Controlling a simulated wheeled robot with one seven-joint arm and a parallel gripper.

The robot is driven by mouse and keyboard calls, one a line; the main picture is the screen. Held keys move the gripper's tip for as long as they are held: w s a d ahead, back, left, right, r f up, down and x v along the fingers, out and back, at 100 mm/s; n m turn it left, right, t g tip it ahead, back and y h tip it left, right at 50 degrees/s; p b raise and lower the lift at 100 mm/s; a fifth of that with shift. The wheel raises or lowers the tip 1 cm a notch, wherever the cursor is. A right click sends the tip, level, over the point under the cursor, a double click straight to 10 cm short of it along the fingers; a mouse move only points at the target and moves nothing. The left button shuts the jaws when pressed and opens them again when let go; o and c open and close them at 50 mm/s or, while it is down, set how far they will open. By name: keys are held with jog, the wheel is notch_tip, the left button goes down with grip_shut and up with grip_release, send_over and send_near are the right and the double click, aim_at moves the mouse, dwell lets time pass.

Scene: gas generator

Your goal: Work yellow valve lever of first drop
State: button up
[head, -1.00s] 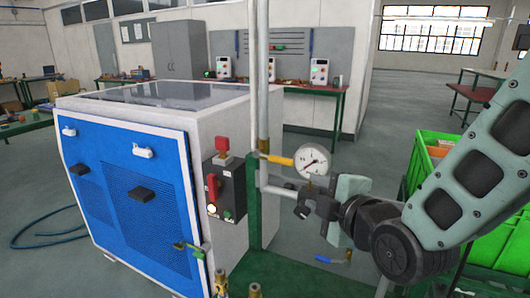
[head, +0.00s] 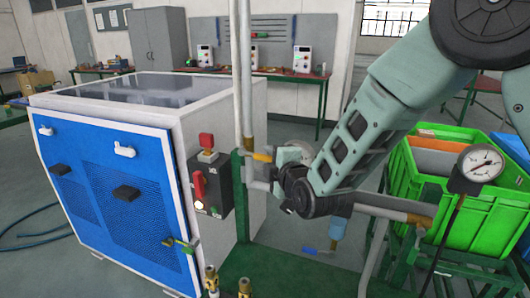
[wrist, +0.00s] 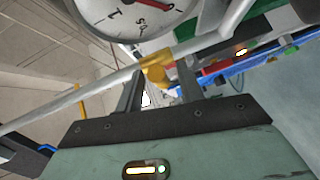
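A yellow valve lever (head: 262,157) shows on the upright pipe drop beside the generator, just left of my wrist in the head view. My wrist hides what lies directly behind it. In the wrist view, my gripper (wrist: 161,70) has its two fingers apart. A yellow-brass fitting (wrist: 155,72) on a pale pipe shows beyond the gap, under a dial gauge (wrist: 130,15). No contact can be made out. A thin yellow piece (wrist: 80,100), perhaps a lever, shows to the left in the wrist view.
The blue-fronted generator (head: 110,195) stands left, with a red-switch control box (head: 207,185). Another gauge (head: 482,163) and a pipe with a brass end (head: 395,213) are at right, before green crates (head: 465,225).

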aim_at(265, 156)
jog(key=shift+x, duration=1.55)
grip_shut()
jog(key=shift+p, duration=0.3)
jog(key=shift+r, duration=0.1)
